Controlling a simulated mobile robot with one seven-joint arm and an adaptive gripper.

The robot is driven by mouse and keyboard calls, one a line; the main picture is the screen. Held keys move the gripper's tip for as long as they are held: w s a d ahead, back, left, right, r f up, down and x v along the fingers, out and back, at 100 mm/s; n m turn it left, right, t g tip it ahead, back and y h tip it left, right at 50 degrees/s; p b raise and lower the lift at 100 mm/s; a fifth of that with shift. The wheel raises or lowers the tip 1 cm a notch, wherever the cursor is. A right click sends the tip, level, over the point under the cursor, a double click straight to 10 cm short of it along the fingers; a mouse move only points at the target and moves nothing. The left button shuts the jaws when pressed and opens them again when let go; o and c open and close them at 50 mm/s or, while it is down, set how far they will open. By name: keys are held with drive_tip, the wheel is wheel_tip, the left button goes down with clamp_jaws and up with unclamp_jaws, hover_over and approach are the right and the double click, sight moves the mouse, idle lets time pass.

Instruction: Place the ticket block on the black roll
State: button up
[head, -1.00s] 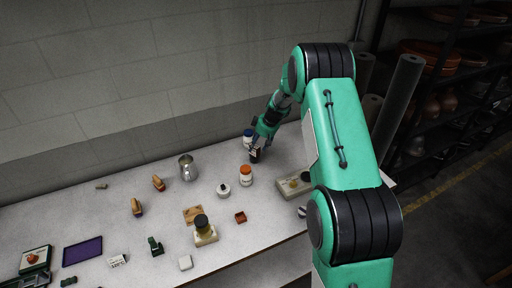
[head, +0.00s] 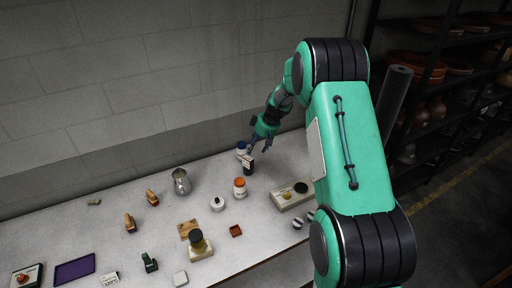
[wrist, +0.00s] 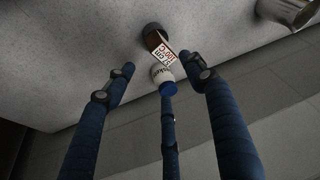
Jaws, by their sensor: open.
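The ticket block (wrist: 162,48), white-faced with red and black print and a brown side, appears to rest slightly tilted on the black roll (wrist: 152,29). In the head view, the dark roll (head: 249,169) stands upright near the back of the table, with the block small at its top. My gripper (head: 259,148) is open, just above and right of them. In the wrist view, its blue-black fingers are spread apart and the block lies beyond their tips, with no visible contact. The exact seating of block on roll is hard to tell.
An orange-capped jar (head: 239,188), a metal pitcher (head: 181,182) and a pale tray with a black disc (head: 292,196) stand nearby. The wall is behind the table.

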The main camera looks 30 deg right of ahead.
idle(0.3)
drive_tip(key=s+a+r+m, duration=0.1)
drive_tip(key=s+a+r, duration=0.8)
drive_tip(key=r, duration=0.4)
drive_tip(key=s+a+r+m, duration=0.1)
drive_tip(key=s+a+r, duration=0.6)
drive_tip(key=s+r, duration=0.5)
drive_tip(key=s+a+r+m+h, duration=0.1)
drive_tip(key=s+a, duration=0.2)
drive_tip(key=s, duration=1.2)
drive_tip(key=s+a+r+m+t, duration=0.1)
drive_tip(key=s+a, duration=0.3)
drive_tip(key=s, duration=1.1)
drive_tip(key=shift+r+m+t+h, duration=0.3)
drive_tip(key=shift+r+h, duration=0.1)
drive_tip(key=shift+r, duration=0.3)
drive_tip(key=shift+w+a+f, duration=0.1)
drive_tip(key=shift+f+b, duration=0.75)
drive_tip(key=shift+b, duration=0.1)
